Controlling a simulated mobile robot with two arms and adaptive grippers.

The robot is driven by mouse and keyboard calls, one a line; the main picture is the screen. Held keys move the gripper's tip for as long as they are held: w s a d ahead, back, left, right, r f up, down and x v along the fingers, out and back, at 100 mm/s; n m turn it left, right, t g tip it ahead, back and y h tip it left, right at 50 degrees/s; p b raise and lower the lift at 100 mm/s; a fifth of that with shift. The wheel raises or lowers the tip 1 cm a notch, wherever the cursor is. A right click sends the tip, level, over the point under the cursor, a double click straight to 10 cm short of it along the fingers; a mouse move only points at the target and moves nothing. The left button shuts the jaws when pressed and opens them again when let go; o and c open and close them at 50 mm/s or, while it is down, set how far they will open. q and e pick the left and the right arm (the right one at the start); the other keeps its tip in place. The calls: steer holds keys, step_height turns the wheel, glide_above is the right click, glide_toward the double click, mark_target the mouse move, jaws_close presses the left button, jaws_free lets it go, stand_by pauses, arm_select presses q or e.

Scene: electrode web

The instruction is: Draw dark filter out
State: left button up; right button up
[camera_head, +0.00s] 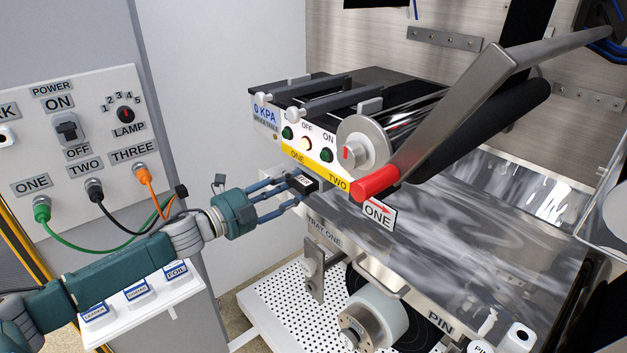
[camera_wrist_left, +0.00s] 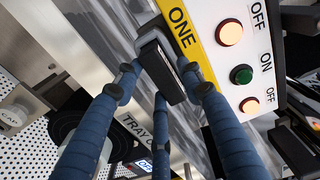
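The dark filter (camera_head: 303,183) is a small black block with a pale label, at the front of the machine under the yellow ONE strip. In the left wrist view the filter (camera_wrist_left: 162,72) lies tilted between the fingertips, close against the machine's front. My left gripper (camera_head: 293,186) reaches it from the left, with its blue fingers on both sides of it. In the left wrist view the gripper (camera_wrist_left: 157,72) has a finger at each long side and a third below. Whether the fingertips press on the filter is not clear. My right gripper is not in view.
A yellow strip (camera_head: 313,168) and buttons sit just above the filter. A red-ended handle (camera_head: 375,184) and roller overhang to the right. A steel tray front (camera_head: 400,250) and a roll (camera_head: 377,307) lie below. A cabled panel (camera_head: 85,140) stands left.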

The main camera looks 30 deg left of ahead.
arm_select(q)
steer(key=shift+w+d+r, duration=0.2)
steer(key=shift+w+r, duration=0.05)
steer(key=shift+r, duration=0.1)
steer(key=c, duration=0.3)
steer(key=shift+s+r, duration=0.1)
jaws_close()
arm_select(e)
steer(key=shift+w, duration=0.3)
arm_select(q)
steer(key=shift+s+a+p, duration=0.35)
steer(key=shift+s, duration=0.3)
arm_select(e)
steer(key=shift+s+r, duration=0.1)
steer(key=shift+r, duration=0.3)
arm_select(q)
steer(key=p+v, duration=0.4)
steer(key=v, duration=0.2)
steer(key=shift+s+f+p, duration=0.2)
steer(key=shift+s+p, duration=0.15)
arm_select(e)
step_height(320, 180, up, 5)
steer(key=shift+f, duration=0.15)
